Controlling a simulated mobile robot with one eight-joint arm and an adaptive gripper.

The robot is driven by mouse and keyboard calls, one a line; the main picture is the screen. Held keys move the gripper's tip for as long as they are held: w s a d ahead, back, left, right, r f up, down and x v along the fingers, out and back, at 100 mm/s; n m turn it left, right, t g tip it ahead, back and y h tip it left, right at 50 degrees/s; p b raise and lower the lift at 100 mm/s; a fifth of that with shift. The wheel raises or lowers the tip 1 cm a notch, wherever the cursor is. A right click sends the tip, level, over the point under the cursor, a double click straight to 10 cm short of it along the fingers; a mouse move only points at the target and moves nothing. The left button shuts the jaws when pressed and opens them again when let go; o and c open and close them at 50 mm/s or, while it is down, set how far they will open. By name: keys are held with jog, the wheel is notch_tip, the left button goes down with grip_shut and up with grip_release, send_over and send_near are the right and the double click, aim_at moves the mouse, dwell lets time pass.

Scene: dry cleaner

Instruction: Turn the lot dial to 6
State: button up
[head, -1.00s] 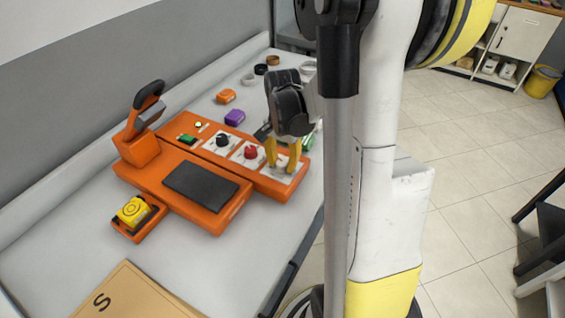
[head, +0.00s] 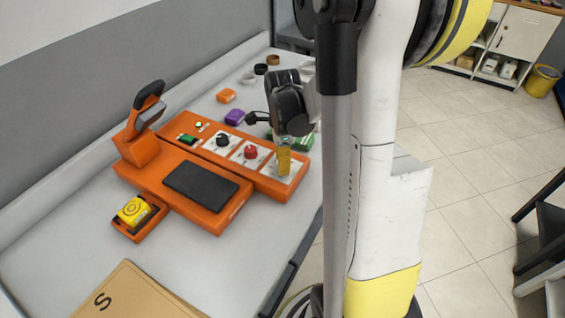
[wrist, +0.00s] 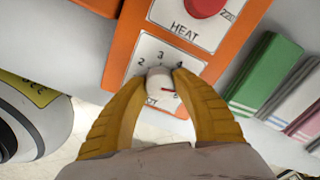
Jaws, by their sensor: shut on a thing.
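The lot dial (wrist: 159,82) is a small pale knob on a white numbered plate (wrist: 143,48), at the near right end of the orange machine (head: 215,213). In the wrist view 2, 3, 4 and 5 show around it, and a red mark on the knob points at about the 5. A 6 cannot be made out. My gripper (wrist: 162,74) has its yellow fingers closed on both sides of the knob. In the head view my gripper (head: 284,168) hides the knob.
The red HEAT knob (head: 251,152) and a black knob (head: 222,140) sit on the same panel. Orange (head: 226,96) and purple (head: 235,117) blocks lie behind it. Green, pink and white pieces (wrist: 266,72) lie close to the right. A yellow-topped stamp (head: 133,211) stands front left.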

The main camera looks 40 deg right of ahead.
jog(key=m, duration=0.3)
jog(key=shift+m, duration=2.1)
jog(key=o, duration=1.2)
jog(key=shift+o, duration=0.2)
notch_tip(320, 180, up, 12)
